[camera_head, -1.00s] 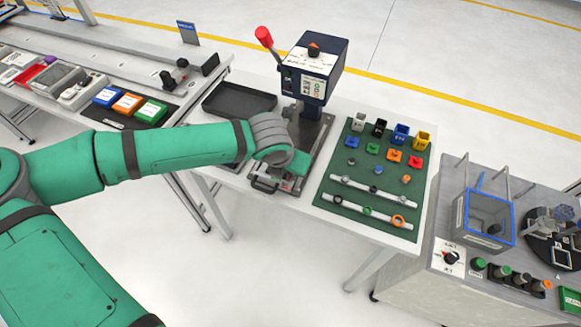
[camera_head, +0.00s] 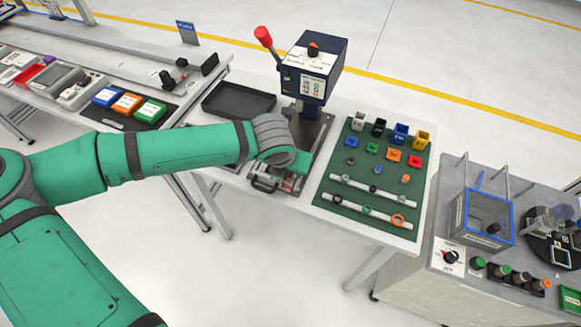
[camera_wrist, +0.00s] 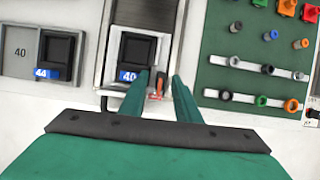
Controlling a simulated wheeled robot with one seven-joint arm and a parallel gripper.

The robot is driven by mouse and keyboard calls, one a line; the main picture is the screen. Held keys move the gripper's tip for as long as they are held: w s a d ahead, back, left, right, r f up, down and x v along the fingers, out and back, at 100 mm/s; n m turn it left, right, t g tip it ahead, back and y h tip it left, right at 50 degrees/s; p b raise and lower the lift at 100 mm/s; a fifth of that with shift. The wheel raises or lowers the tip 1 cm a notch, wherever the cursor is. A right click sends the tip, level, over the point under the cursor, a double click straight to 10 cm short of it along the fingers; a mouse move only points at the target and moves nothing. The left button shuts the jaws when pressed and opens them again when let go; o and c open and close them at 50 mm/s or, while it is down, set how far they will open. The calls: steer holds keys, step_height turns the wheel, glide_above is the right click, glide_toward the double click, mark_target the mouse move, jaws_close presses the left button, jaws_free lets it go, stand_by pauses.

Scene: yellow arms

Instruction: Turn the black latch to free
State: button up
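My gripper (camera_wrist: 160,78) is over the front of the press fixture in the wrist view. Its two green fingers are apart, with no object visibly held between them. A small red and grey clamp part (camera_wrist: 158,86) shows between and below the fingertips. The fixture carries a black square part (camera_wrist: 137,50) in a white nest with a blue 40 label. In the head view my gripper (camera_head: 300,165) is low over the fixture plate, and my wrist hides part of it. I cannot clearly make out a black latch; the fingers may cover it.
The press (camera_head: 315,62) with a red lever stands behind my gripper. A green mat (camera_head: 340,160) with small parts lies to the right, and an empty black tray (camera_head: 238,100) to the left. Farther right, a station has a black knob (camera_head: 450,257) on a white plate.

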steer(key=v, duration=1)
steer(key=shift+s+r, duration=0.25)
steer(key=shift+r, duration=0.1)
steer(key=shift+a, duration=0.1)
